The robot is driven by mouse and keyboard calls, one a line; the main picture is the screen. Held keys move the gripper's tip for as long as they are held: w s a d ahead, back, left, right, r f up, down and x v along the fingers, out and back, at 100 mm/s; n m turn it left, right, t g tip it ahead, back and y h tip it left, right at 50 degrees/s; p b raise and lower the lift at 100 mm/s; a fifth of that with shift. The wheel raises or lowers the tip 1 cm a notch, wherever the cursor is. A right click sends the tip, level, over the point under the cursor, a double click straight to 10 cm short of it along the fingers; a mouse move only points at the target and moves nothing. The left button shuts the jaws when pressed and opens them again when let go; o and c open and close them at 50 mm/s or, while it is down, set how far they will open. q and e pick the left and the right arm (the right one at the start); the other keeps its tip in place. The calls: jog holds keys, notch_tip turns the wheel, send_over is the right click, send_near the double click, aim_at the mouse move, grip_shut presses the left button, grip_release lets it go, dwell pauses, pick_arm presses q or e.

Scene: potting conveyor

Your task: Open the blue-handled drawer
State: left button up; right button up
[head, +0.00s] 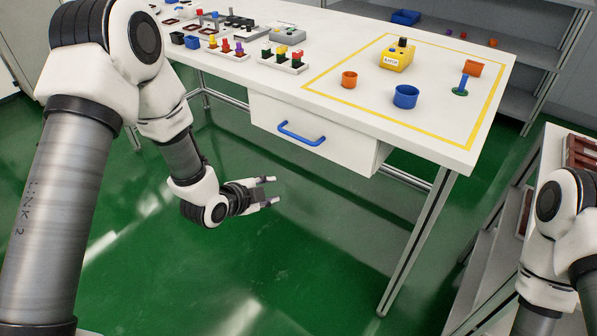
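The blue handle (301,134) is a bar on the front of a white drawer (345,153) under the white table. The drawer front looks flush under the tabletop, and I see no clear gap. My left gripper (270,190) is below and to the left of the handle in the picture, apart from it. Its two fingers are spread with nothing between them. My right arm shows at the right edge, but its gripper is out of the picture.
The white table (290,50) carries a yellow-outlined area with an orange pot (349,79), a blue pot (405,96) and a yellow device (397,56). Racks of coloured pieces stand at the left. A table leg (415,240) stands right of the drawer. Green floor lies open in front.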

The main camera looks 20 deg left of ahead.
pick_arm(q)
jog(key=w+r+m+t+h+b, duration=0.1)
jog(key=w+r+m+t+b, duration=0.15)
jog(key=w, duration=0.25)
jog(key=m+t+h+b, duration=0.1)
jog(key=m, duration=0.4)
send_near(294, 137)
jog(key=r+x, duration=0.1)
jog(key=x, duration=0.2)
jog(key=shift+n, duration=0.35)
jog(key=x, duration=0.4)
jog(key=f+x, duration=0.1)
jog(key=x, duration=0.2)
jog(key=shift+b, duration=0.35)
jog(key=shift+w+d+f, duration=0.1)
jog(key=shift+w, duration=0.25)
pick_arm(e)
notch_tip(294, 137, down, 7)
jog(key=shift+w+f, duration=0.15)
jog(key=shift+w, duration=0.1)
pick_arm(q)
jog(key=shift+c, duration=0.4)
pick_arm(e)
jog(key=shift+a, duration=0.1)
pick_arm(q)
grip_shut()
